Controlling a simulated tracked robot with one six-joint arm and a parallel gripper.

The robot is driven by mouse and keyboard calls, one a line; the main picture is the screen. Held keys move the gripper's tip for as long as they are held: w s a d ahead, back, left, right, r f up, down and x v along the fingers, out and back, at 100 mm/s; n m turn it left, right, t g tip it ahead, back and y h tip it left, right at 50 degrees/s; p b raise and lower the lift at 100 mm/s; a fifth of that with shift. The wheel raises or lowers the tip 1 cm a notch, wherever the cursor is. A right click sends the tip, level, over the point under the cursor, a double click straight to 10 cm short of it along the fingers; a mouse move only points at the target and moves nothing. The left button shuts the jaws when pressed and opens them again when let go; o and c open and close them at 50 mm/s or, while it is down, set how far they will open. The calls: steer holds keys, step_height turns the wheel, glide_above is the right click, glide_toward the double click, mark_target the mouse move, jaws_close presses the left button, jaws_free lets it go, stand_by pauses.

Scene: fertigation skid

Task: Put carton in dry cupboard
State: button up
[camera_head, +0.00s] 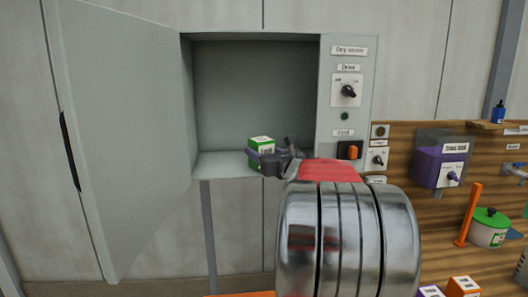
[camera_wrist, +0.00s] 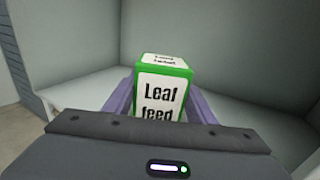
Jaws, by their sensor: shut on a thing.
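A green and white carton (camera_head: 262,143) is between the fingers of my gripper (camera_head: 270,160), at the front of the open dry cupboard (camera_head: 255,85). In the wrist view the carton (camera_wrist: 162,90) is upright, its label reads "Leaf feed", and the purple-grey fingers of my gripper (camera_wrist: 160,108) are on both sides of it. The cupboard interior (camera_wrist: 245,75) surrounds it there. The gripper is shut on the carton. The carton's base is hidden by the fingers, so I cannot tell whether it touches the cupboard floor.
The cupboard door (camera_head: 115,130) stands wide open at left. The cupboard looks otherwise empty. A control panel with a dial (camera_head: 347,91) and an orange switch (camera_head: 354,151) is right of the opening. A purple container (camera_head: 432,165) and a green-lidded pot (camera_head: 489,230) are farther right.

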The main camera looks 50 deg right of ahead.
stand_by(0.3)
steer(key=o, duration=1.3)
steer(key=shift+f, duration=0.1)
steer(key=v, duration=1.2)
steer(key=shift+w+a, duration=0.1)
